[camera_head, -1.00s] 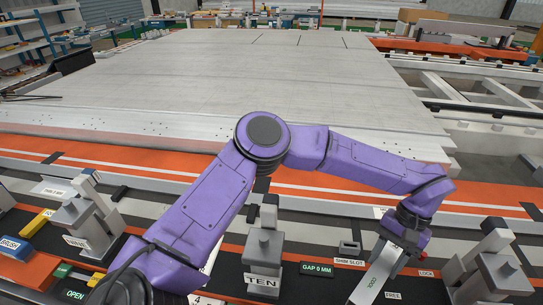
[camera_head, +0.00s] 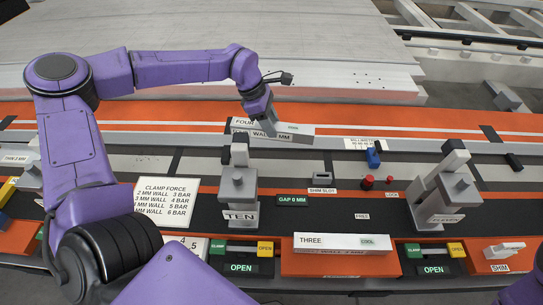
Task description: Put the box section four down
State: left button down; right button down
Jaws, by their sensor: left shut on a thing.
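Box section four (camera_head: 300,135) is a short pale metal bar marked FOUR, with a wall label on its front and a COOL tag. It lies level, left to right, beyond clamp TEN at the far orange strip. My left gripper (camera_head: 264,123) is shut on it from above, and the fingers hide part of its labels. I cannot tell whether the bar touches the surface under it. Box section three (camera_head: 330,243), marked THREE and COOL, lies in the orange front holder. My right gripper is not in view.
Clamp TEN (camera_head: 238,190) and clamp ELEVEN (camera_head: 445,198) stand upright on the dark rail. Between them are a GAP 0 MM display (camera_head: 292,200), a shim slot block (camera_head: 321,178) and red knobs (camera_head: 367,183). The large pale panel (camera_head: 180,95) fills the back.

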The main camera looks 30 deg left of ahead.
aim_at(256, 124)
pick_arm(q)
jog(key=shift+s+a+n, duration=0.1)
jog(key=shift+a+n, duration=0.15)
jog(key=shift+n, duration=0.35)
notch_tip(256, 124, down, 10)
jog(key=shift+r+p, duration=0.1)
jog(key=shift+p, duration=0.75)
jog(key=shift+f, duration=0.35)
jog(key=c, duration=0.6)
grip_release()
jog(key=shift+r, duration=0.1)
jog(key=shift+r, duration=0.2)
jog(key=v, duration=1.1)
jog(key=shift+s+r, duration=0.25)
jog(key=shift+r, duration=0.1)
